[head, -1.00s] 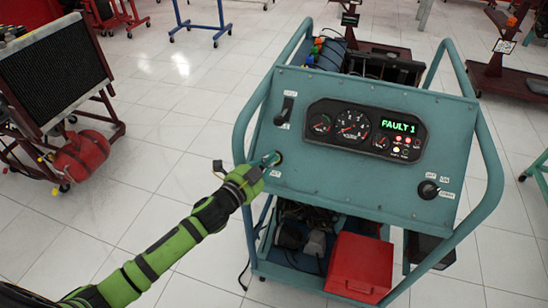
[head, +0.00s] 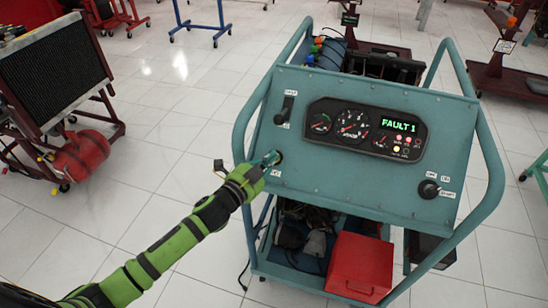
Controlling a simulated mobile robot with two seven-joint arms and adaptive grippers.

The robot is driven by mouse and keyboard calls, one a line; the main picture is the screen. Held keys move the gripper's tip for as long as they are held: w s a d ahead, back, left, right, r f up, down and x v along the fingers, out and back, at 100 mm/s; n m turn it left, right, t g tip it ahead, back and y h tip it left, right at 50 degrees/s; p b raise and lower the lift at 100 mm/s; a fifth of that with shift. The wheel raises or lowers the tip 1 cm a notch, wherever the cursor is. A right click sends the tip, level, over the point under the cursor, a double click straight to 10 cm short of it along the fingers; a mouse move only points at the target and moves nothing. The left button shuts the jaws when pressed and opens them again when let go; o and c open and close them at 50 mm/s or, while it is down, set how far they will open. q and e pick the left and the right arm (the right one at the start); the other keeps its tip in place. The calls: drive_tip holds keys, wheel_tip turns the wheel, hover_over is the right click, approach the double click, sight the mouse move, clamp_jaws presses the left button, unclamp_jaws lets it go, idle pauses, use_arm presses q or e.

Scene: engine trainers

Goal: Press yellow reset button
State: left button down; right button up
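The teal engine trainer panel (head: 350,185) faces me, tilted back. My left gripper (head: 270,160) is at the panel's left side, its tips at or very near a small dark round spot (head: 279,157) there. The fingers look close together, but the view is too small to tell whether they are shut. The yellow button does not show clearly; the gripper may cover it. The gauge cluster (head: 365,131) has a green display (head: 398,126) reading "FAULT 1", with small lit lamps below it. My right gripper is not in view.
A black lever switch (head: 285,110) sits above my gripper, and a black rotary knob (head: 428,189) is at the panel's lower right. Teal tube rails (head: 490,165) frame the trainer. A red box (head: 360,266) sits on the lower shelf. A radiator stand (head: 50,75) is at left.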

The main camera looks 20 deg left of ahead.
use_arm(q)
drive_tip(key=shift+w+f+b, duration=0.35)
drive_tip(key=shift+f, duration=0.1)
idle(0.8)
idle(0.3)
drive_tip(key=shift+s+r+p, duration=0.35)
drive_tip(key=shift+r+p, duration=0.2)
drive_tip(key=shift+p, duration=0.2)
drive_tip(key=shift+s+r, duration=0.1)
drive_tip(key=shift+s, duration=0.2)
drive_tip(key=shift+s+r+p, duration=0.2)
drive_tip(key=shift+r+p, duration=0.3)
drive_tip(key=shift+p, duration=0.25)
drive_tip(key=s+r+p, duration=0.2)
drive_tip(key=p, duration=0.1)
drive_tip(key=shift+s+r, duration=0.4)
drive_tip(key=shift+f, duration=0.1)
